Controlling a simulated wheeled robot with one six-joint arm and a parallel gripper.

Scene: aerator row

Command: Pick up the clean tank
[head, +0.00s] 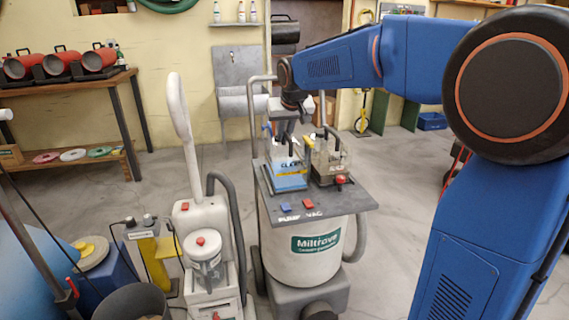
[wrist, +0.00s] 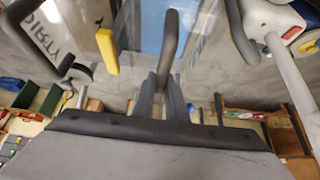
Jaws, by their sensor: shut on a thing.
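The clean tank (head: 289,180) is a clear box with blue contents and a "CLEAN" label, over the left part of the grey cart top (head: 355,198). My gripper (head: 286,138) is directly above it, pointing down. In the wrist view my gripper's fingers (wrist: 165,98) are closed on the tank's dark handle (wrist: 169,45), with the blue of the clean tank (wrist: 142,22) beyond. The dirty tank (head: 329,163), with brownish contents, stands close on the right. Whether the clean tank's base touches the cart top is hard to tell.
A blue button (head: 285,207) and a red button (head: 308,203) are at the cart's front. A grey upright cleaner (head: 203,235) stands left of the cart. A workbench with red cylinders (head: 60,63) is at the back left. Floor behind the cart is mostly clear.

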